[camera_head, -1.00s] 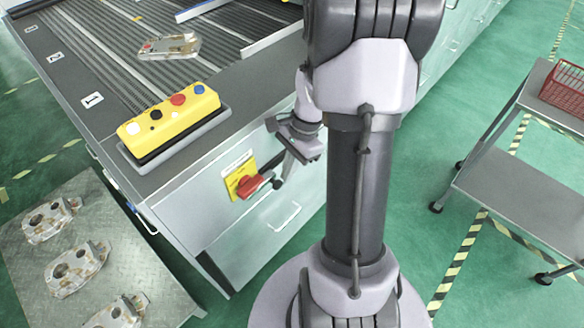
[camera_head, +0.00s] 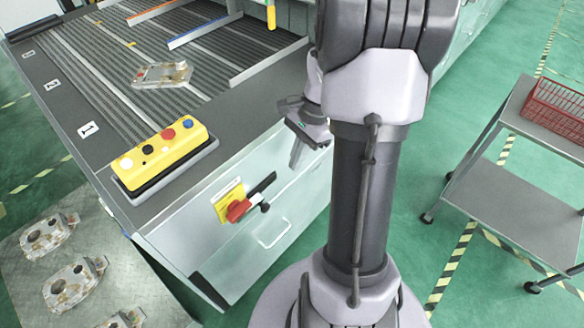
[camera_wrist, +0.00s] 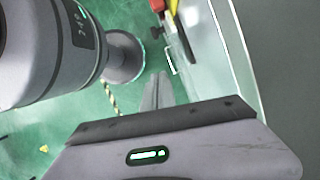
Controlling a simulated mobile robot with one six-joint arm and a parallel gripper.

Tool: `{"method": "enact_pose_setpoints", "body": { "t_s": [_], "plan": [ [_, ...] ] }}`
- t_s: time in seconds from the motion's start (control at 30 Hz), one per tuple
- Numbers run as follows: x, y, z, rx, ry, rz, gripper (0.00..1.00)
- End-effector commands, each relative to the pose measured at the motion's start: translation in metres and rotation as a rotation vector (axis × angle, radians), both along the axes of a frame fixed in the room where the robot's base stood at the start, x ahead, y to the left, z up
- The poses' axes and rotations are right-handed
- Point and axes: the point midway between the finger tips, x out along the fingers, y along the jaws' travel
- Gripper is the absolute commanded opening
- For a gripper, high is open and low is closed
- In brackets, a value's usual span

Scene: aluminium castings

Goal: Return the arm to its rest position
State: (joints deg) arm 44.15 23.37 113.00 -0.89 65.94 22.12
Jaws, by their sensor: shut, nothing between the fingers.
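My gripper (camera_head: 296,152) hangs in front of the cabinet's side panel, above and to the right of the red switch (camera_head: 238,209) and apart from it. Its two fingers lie together and point down. In the wrist view my gripper (camera_wrist: 158,88) is closed with nothing between the fingers. My arm stands upright in the right half of the head view and partly hides the wrist. The red switch, with a black handle pointing up and right, sits on a yellow plate (camera_head: 226,197). It shows in the wrist view at the top edge (camera_wrist: 157,5).
A yellow button box (camera_head: 165,158) stands on the conveyor table's edge. A casting (camera_head: 162,75) lies on the slatted conveyor. Several castings lie on a metal table (camera_head: 140,290) at lower left. A trolley (camera_head: 520,205) with a red basket (camera_head: 556,108) stands right. Green floor between is clear.

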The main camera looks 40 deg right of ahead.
Motion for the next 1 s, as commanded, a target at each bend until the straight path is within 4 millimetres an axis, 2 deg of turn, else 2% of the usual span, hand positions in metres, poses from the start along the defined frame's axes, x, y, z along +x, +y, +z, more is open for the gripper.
{"method": "enact_pose_setpoints", "body": {
  "t_s": [0.1,0.53,0.6,0.67,0.77,0.8,0.9,1.0],
  "plan": [
    [0.0,-0.002,0.006,-0.001,0.0,0.001,0.0],
    [0.0,-0.002,0.006,-0.002,-0.001,0.002,0.0],
    [0.003,0.006,0.015,-0.02,-0.021,0.037,0.0],
    [0.009,0.028,0.037,-0.063,-0.068,0.128,0.0],
    [0.01,0.095,0.09,-0.178,-0.213,0.395,0.0],
    [0.004,0.125,0.109,-0.227,-0.281,0.515,0.0],
    [-0.024,0.187,0.141,-0.331,-0.451,0.787,0.0],
    [-0.053,0.227,0.155,-0.407,-0.595,0.991,0.0]
  ]
}}
